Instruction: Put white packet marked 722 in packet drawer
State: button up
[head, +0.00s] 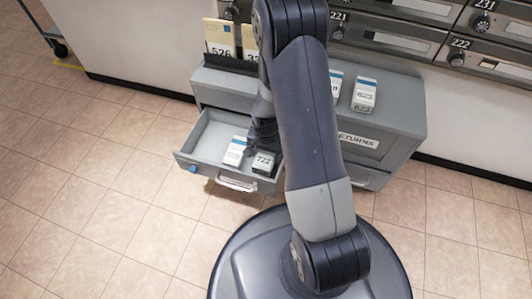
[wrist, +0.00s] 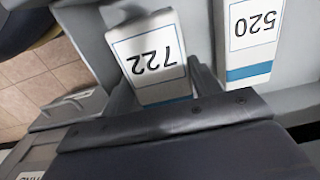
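The white packet marked 722 (head: 264,161) is inside the open grey packet drawer (head: 199,172), near its front right corner. Whether the packet touches the drawer floor cannot be told. A white packet marked 520 (wrist: 252,35) with a blue band lies beside it in the drawer, also visible in the head view (head: 235,151).
The grey cabinet (head: 405,115) carries more white packets (head: 365,94) on top and a RETURNS label (head: 358,140). Cards marked 526 (head: 219,38) stand at its back left. Mailboxes (head: 380,38) line the wall. The drawer's left part is empty.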

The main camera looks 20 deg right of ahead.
jog(key=o, duration=0.5)
notch_tip(320, 180, up, 11)
jog(key=p, duration=0.5)
jog(key=shift+f, duration=0.1)
jog(key=shift+f, duration=0.1)
notch_tip(320, 180, down, 10)
jog(key=b, duration=0.4)
jog(key=shift+f+b, duration=0.2)
jog(key=shift+b, duration=0.2)
jog(key=r+p, duration=0.2)
jog(key=r, duration=0.1)
jog(key=s+r+p, duration=0.1)
jog(key=shift+a+r, duration=0.25)
jog(key=shift+a, duration=0.05)
jog(key=shift+w+f, duration=0.1)
